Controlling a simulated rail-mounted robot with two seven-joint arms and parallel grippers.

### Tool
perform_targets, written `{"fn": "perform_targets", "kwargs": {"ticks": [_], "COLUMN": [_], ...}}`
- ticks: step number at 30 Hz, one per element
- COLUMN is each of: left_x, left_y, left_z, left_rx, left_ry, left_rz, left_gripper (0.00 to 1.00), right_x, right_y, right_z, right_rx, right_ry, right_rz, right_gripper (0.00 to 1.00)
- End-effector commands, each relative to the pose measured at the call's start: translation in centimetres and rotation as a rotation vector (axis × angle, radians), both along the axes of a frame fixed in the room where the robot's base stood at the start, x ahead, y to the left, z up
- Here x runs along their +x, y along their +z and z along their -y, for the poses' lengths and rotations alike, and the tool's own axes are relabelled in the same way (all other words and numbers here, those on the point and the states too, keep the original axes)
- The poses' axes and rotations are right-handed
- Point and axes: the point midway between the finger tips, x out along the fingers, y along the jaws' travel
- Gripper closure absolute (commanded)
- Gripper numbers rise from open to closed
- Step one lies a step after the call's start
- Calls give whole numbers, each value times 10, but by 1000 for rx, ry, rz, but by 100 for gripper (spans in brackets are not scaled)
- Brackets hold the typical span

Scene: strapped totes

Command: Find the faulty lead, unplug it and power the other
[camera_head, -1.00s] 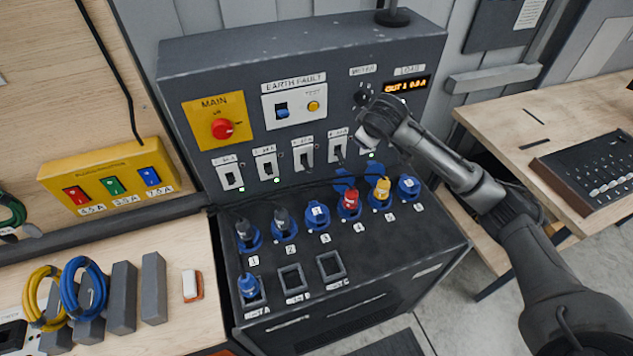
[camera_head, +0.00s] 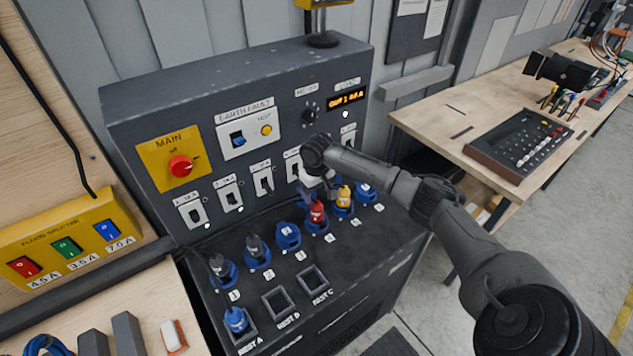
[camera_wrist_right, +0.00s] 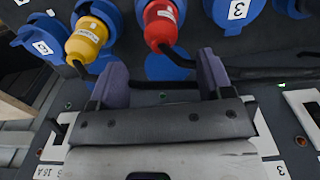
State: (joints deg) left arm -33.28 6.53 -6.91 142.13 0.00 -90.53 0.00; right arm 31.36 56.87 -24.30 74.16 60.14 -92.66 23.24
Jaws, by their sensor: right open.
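My right gripper (camera_wrist_right: 160,76) is open and empty in front of the panel's switch row, at about the fourth switch. Its fingers point toward the red plug (camera_wrist_right: 160,24) and the yellow plug (camera_wrist_right: 88,38), apart from both. In the head view the red plug (camera_head: 317,213) sits in socket 4 and the yellow plug (camera_head: 344,197) in socket 5. Dark plugs sit in socket 1 (camera_head: 220,265) and socket 2 (camera_head: 256,248). Socket 3 (camera_head: 288,236) and socket 6 (camera_head: 367,192) show blue covers. A blue plug (camera_head: 235,319) stands in rest A. My left gripper is out of view.
Rest B (camera_head: 264,304) and rest C (camera_head: 301,285) are empty. The meter dial (camera_head: 310,115) and lit display (camera_head: 346,98) are above my gripper. The red main switch (camera_head: 180,166) and yellow splitter box (camera_head: 60,238) are at left. Dark cables run behind the sockets.

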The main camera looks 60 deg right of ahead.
Motion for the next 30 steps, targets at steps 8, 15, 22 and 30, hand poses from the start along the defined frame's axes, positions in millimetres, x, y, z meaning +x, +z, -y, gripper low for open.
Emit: {"fn": "perform_targets", "kwargs": {"ticks": [8, 15, 22, 30], "left_x": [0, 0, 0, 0], "left_y": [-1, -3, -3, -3], "left_z": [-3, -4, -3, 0], "left_rx": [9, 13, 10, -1], "left_ry": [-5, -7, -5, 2], "left_rz": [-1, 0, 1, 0], "left_gripper": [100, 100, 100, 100], "right_x": [0, 0, 0, 0], "right_y": [-48, -72, -81, -82], "right_z": [-1, 0, 0, 0], "right_rx": [1, -1, -2, -2], "right_ry": [1, 1, 2, 2], "right_rz": [-2, -1, -1, 0], "right_gripper": [27, 27, 27, 27]}}
